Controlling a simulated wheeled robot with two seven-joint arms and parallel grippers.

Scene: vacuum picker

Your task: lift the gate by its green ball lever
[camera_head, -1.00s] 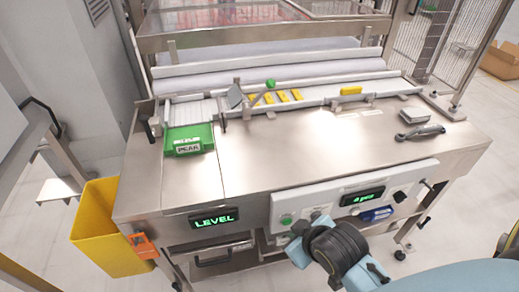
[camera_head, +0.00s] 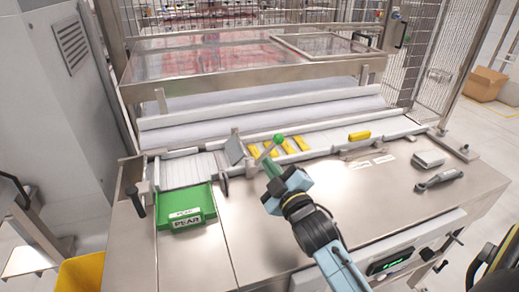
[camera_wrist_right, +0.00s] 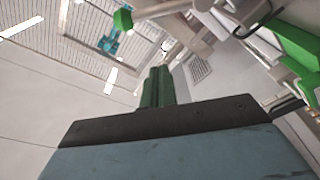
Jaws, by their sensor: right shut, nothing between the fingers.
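The green ball (camera_head: 278,139) tops a thin lever beside the conveyor lane in the head view; it also shows at the top of the right wrist view (camera_wrist_right: 123,19). The gate (camera_head: 234,150) looks like a grey tilted plate across the lane, left of the ball. My right gripper (camera_head: 271,166) is shut and empty, a little below the ball on the near side. Its dark green fingers (camera_wrist_right: 157,87) are together in the wrist view, apart from the ball. My left gripper is not in view.
Several yellow bars (camera_head: 290,146) lie in the lane right of the gate, with another yellow block (camera_head: 359,136) farther right. A green PEAR tray (camera_head: 186,207) stands left. A grey handled tool (camera_head: 439,180) lies right. The steel worktop (camera_head: 370,195) is mostly clear.

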